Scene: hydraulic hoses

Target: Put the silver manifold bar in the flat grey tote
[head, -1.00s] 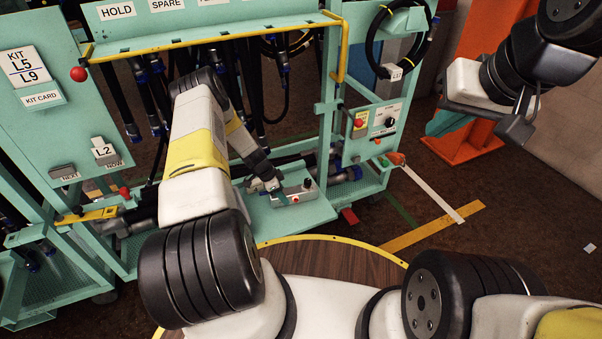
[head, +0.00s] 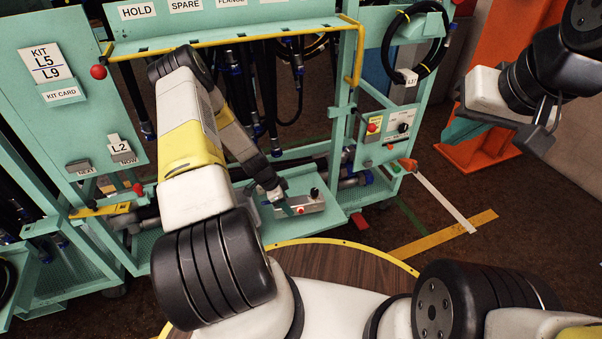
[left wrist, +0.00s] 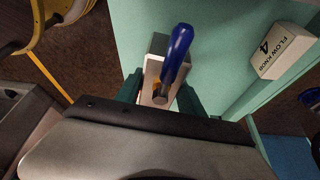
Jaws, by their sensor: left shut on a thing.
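The silver manifold bar (head: 305,205) is a small grey block with a red part and a black knob on top. In the head view it lies on or just above the teal lower shelf of the rack. My left gripper (head: 279,206) reaches down to its left end. In the left wrist view the teal fingers (left wrist: 158,95) are shut on the silver bar (left wrist: 152,66), and a blue handle (left wrist: 178,52) stands up over it. My right gripper (head: 500,125) hangs empty at the upper right, its jaw gap unclear. I cannot make out the flat grey tote.
The teal rack holds hanging black hoses (head: 290,95) and a switch box (head: 390,124). A block labelled FLOW KNOB 4 (left wrist: 285,50) is beside the left gripper in the wrist view. A round wooden table (head: 335,262) is in front. An orange stand (head: 485,150) is at right.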

